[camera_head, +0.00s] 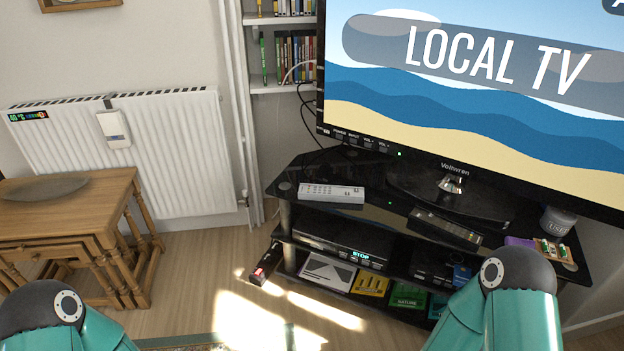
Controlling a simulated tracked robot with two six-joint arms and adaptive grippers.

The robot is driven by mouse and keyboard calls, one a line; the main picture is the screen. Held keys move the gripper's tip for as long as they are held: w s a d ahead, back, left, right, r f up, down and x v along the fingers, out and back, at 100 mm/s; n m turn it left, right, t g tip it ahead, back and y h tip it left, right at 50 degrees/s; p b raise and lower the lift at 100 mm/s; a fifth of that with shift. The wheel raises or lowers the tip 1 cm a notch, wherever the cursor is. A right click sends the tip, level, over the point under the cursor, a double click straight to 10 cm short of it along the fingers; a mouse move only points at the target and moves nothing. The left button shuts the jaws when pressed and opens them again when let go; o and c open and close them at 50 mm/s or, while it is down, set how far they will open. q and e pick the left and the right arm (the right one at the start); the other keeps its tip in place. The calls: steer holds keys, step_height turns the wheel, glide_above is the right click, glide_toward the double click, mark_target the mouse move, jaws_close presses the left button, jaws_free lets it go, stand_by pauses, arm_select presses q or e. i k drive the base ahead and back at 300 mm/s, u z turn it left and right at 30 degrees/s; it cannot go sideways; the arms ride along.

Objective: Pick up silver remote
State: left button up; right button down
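The silver remote (331,193) lies flat on the top glass shelf of the black TV stand (385,212), near its left front edge. It is light grey with rows of small buttons. My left arm shows at the bottom left and my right arm at the bottom right, both teal with black joints. Neither gripper is in the picture, so what they hold is hidden. No part of either arm that shows touches the remote.
A black remote (446,228) lies right of the silver one. The TV (470,90) stands behind them. A jar (557,221) stands at the right end. A set-top box (335,246) sits on the lower shelf. A wooden table (60,222) is left; the floor between is mostly clear.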

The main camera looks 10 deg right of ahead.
mark_target(307, 192)
steer(key=u, duration=0.05)
steer(key=i, duration=1.4)
steer(key=z, duration=0.7)
